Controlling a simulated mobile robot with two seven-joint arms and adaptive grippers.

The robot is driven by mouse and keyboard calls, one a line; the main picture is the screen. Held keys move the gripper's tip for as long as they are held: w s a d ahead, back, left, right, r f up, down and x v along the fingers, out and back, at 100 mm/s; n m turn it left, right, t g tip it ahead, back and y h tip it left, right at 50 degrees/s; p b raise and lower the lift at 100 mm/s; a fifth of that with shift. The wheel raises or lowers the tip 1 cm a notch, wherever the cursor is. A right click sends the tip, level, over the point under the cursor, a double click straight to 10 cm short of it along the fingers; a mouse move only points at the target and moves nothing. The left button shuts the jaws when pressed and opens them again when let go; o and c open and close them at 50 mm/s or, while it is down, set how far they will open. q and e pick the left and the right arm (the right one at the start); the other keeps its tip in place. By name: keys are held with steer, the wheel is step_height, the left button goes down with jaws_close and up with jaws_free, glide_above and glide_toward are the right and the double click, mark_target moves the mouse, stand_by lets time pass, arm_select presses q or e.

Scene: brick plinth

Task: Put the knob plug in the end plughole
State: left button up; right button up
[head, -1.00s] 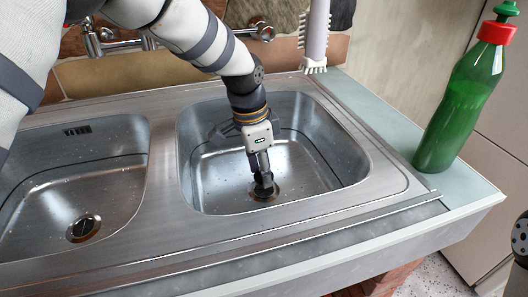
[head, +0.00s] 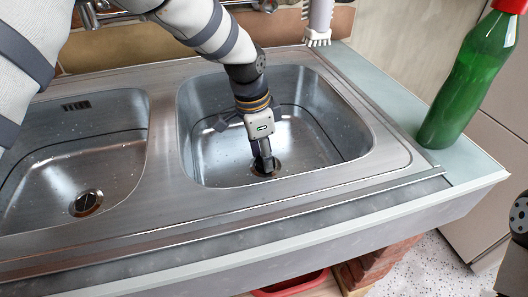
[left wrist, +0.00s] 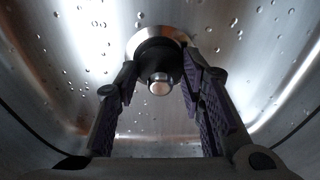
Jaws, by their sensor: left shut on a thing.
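My left gripper (head: 262,160) reaches down into the right basin, its fingers at the plughole (head: 265,174) in that basin's floor. In the left wrist view the fingers (left wrist: 160,76) stand either side of the knob plug, shut on it. The knob plug (left wrist: 160,83) is dark with a shiny metal knob. Behind it shows the metal rim of the plughole (left wrist: 152,32). The plug lines up with the hole, but I cannot tell if it is seated. In the head view the fingers mostly hide the plug. My right gripper is not in view.
The left basin has an open, uncovered plughole (head: 86,203). A green bottle with a red cap (head: 463,90) stands on the counter at right. A white brush (head: 318,25) hangs behind the right basin. The basin walls (head: 340,130) surround my left gripper.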

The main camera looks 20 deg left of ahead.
arm_select(q)
steer(key=shift+f, duration=0.35)
stand_by(0.7)
steer(key=o, duration=1.3)
steer(key=shift+r, duration=0.1)
